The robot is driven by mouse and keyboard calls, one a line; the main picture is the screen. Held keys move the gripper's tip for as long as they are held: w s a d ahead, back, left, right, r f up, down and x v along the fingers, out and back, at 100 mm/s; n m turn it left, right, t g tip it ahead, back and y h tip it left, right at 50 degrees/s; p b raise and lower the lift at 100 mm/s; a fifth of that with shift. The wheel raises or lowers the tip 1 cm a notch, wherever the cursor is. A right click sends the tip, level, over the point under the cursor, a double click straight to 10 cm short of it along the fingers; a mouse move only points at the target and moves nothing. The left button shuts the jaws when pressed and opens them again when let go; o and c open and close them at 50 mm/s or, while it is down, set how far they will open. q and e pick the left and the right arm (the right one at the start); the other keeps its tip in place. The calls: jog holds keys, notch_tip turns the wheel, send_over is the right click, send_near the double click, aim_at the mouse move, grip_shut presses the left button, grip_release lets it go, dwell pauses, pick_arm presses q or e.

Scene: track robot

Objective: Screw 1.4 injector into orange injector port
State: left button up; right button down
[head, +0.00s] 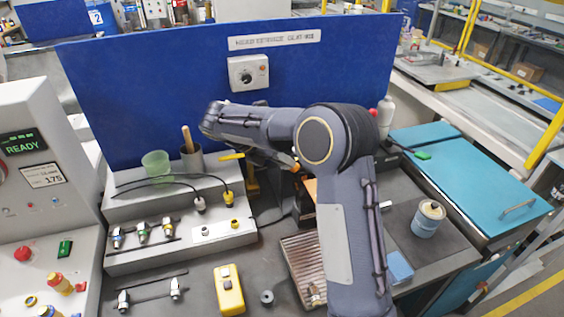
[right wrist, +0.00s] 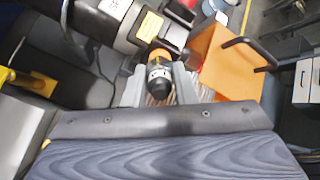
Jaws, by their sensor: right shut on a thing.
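In the right wrist view my right gripper (right wrist: 159,80) is shut on a small injector (right wrist: 160,77) with a black rounded end and a silver collar. An orange ring (right wrist: 159,56) lies directly beyond the collar, against a dark cylindrical machine part (right wrist: 110,22) with a yellow label. I cannot tell whether this ring is the orange port or part of the injector, nor how deep the injector sits. In the head view my right forearm hides the gripper and the injector. My left gripper is not in view.
An orange block (right wrist: 225,62) with a black handle stands close right of the gripper. In the head view, several injectors (head: 142,233) sit on a stepped rack (head: 150,260) at left. A blue panel (head: 150,90) stands behind. A yellow device (head: 228,290) lies on the bench.

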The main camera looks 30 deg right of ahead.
jog(key=m+b, duration=0.1)
jog(key=m, duration=0.4)
jog(key=shift+f, duration=0.1)
jog(key=shift+m+b, duration=0.35)
jog(key=shift+m, duration=0.75)
jog(key=m+b, duration=0.1)
jog(key=m, duration=0.2)
jog(key=shift+m+b, duration=0.3)
jog(key=shift+b, duration=0.05)
jog(key=m+b, duration=0.2)
jog(key=m, duration=0.4)
jog(key=shift+d, duration=0.1)
jog(key=shift+m+b, duration=0.6)
jog(key=shift+m, duration=0.7)
